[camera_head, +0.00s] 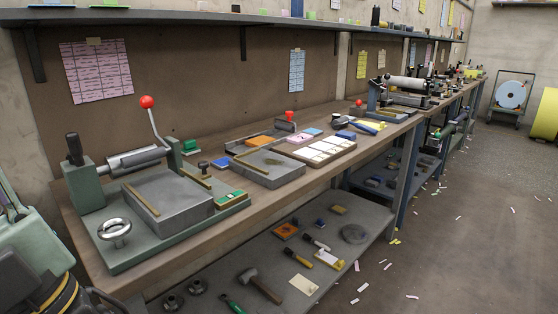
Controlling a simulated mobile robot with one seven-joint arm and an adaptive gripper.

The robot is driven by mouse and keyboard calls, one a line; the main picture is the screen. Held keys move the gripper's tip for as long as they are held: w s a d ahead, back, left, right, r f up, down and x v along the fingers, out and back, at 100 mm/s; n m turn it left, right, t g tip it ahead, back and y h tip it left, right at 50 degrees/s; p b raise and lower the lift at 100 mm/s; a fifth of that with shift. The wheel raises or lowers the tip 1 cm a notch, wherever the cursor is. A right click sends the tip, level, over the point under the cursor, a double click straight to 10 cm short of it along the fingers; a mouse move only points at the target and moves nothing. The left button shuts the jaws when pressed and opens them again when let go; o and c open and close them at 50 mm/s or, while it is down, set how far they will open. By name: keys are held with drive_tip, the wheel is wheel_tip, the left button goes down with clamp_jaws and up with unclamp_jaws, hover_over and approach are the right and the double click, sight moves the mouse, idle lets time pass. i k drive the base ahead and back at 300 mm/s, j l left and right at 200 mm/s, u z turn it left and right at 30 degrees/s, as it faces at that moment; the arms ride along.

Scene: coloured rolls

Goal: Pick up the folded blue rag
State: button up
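No thing shows clearly enough to be named the folded blue rag. Several small blue items lie on the long wooden workbench (262,206). A flat blue piece (221,162) lies by the left end of a grey metal tray. A darker blue piece (345,134) lies farther along, near a blue and yellow item (368,127). A light blue piece (313,131) lies at the back of a compartmented tray. Which of them is cloth I cannot tell at this size.
A green hand press (150,205) with a red-knobbed lever fills the near end of the bench. A lower shelf (330,262) holds a hammer (260,285) and other tools. A shelf runs along the wall above. The floor (460,220) at right is open, with scattered paper scraps.

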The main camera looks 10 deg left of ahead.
sight(351, 137)
drive_tip(key=i+l+u, duration=0.1)
drive_tip(key=i+l, duration=1)
drive_tip(key=i+l+u, duration=0.15)
drive_tip(key=i+l, duration=0.45)
drive_tip(key=i+l+u, duration=0.1)
drive_tip(key=i+l, duration=0.4)
drive_tip(key=l, duration=0.25)
drive_tip(key=i, duration=0.5)
